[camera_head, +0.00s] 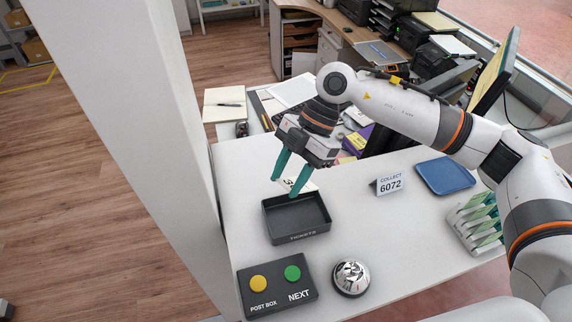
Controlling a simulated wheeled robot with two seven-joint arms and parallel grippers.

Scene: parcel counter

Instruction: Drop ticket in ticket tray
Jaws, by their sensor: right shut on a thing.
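The ticket (306,186) is a small white slip with dark print, partly hidden by my gripper's fingers. My right gripper (286,187) has green fingers pointing down and is shut on the ticket. It holds the ticket above the back part of the ticket tray (300,239). The tray is a shallow black open box labelled TICKETS on its front, and the inside that shows looks empty. My left gripper is not in view.
In front of the tray are a black button box (276,301) with yellow and green buttons and a silver bell (351,278). To the right are a COLLECT 6072 sign (390,183), a blue tray (445,175) and a rack of green-and-white items (477,225). A pale pillar (140,130) stands left.

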